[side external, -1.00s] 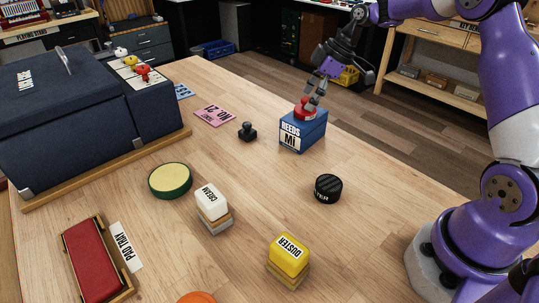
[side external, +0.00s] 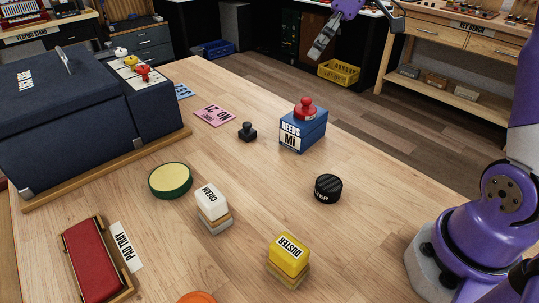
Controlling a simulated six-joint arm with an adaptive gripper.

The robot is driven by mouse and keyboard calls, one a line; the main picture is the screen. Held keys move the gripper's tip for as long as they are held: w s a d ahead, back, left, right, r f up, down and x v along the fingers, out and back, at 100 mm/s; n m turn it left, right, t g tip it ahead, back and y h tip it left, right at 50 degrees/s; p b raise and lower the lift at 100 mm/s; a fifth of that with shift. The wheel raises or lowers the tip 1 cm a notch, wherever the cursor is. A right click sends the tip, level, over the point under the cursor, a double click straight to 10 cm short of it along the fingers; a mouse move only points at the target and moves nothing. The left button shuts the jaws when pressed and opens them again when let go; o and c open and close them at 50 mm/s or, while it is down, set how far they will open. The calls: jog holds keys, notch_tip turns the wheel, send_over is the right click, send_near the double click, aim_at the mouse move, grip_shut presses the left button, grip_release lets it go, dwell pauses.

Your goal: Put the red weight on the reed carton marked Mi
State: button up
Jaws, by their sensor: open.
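The red weight (side external: 305,109) stands upright on top of the blue reed carton marked Mi (side external: 316,132). The carton sits on the wooden table near its far right edge, with its white label facing the camera. My gripper (side external: 318,50) is in the air above and beyond the carton, clear of the red weight.
A black knobbed piece (side external: 247,131) stands left of the carton, and a black round tin (side external: 328,188) in front. Cream (side external: 213,206) and yellow duster (side external: 289,255) blocks, a green-rimmed tin (side external: 170,180), a red pad tray (side external: 94,262) and a dark blue case (side external: 70,120) occupy the table.

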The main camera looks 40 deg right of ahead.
jog(key=s+a+m, duration=0.3)
jog(key=s+a, duration=0.2)
jog(key=a, duration=0.1)
jog(key=s+f+m+h, duration=0.1)
jog(key=s+f, duration=0.2)
jog(key=s, duration=0.2)
jog(key=s+f+m+t+h, duration=0.1)
jog(key=s+f+m+h, duration=0.1)
jog(key=s, duration=0.4)
jog(key=shift+d+f, duration=0.35)
jog(key=shift+f, duration=0.2)
